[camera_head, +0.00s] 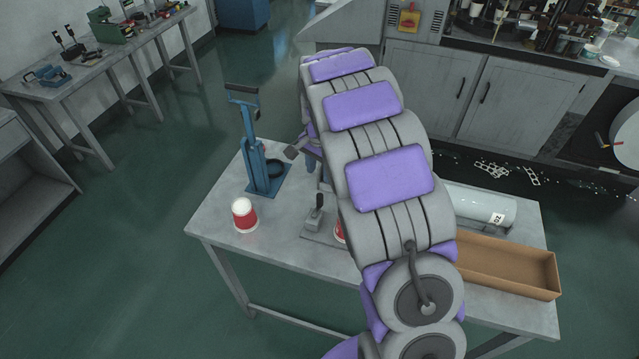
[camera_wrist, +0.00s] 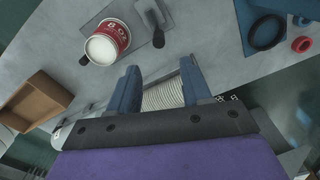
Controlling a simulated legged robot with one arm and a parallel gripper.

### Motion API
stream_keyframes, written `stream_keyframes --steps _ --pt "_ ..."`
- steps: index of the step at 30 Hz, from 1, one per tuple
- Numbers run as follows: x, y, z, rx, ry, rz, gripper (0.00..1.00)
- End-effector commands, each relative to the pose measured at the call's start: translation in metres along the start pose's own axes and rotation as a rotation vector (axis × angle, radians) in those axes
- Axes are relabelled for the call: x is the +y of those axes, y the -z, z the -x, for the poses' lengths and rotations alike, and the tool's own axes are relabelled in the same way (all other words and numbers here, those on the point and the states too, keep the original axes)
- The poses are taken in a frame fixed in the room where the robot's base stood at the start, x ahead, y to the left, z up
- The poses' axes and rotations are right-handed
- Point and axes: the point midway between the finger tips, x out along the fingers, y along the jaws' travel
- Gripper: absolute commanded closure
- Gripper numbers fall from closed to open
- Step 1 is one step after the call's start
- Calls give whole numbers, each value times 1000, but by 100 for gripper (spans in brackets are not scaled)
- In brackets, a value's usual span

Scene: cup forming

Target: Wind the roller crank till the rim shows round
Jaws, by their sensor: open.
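A small grey device with an upright dark handle (camera_head: 317,210), which looks like the crank, stands on a flat plate on the table. In the wrist view the dark handle (camera_wrist: 158,38) is just right of a red cup marked 8 OZ (camera_wrist: 112,36). The cup's pale round end faces the camera; I cannot tell how its rim is formed. In the head view my arm hides most of that cup (camera_head: 340,232). My gripper (camera_wrist: 160,75) is open, its two blue fingers apart and clear of cup and handle. A white ribbed object (camera_wrist: 163,95) shows between the fingers.
A blue lever press (camera_head: 254,160) stands at the table's back left, with a red and white cup (camera_head: 244,214) in front. A white cylinder (camera_head: 485,206) and an open brown tray (camera_head: 510,284) lie at right.

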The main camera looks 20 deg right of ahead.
Motion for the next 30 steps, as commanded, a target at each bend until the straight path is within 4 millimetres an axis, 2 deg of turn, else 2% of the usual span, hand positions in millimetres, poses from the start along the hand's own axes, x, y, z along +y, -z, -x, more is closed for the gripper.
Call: stream_keyframes --steps 3,9,26,30 --pt "0 0 20 0 -1 0 52" --pt "0 0 38 -2 -3 1 52" --pt "1 -1 41 -2 -3 1 52" --pt "10 -8 45 -2 -10 24 52"
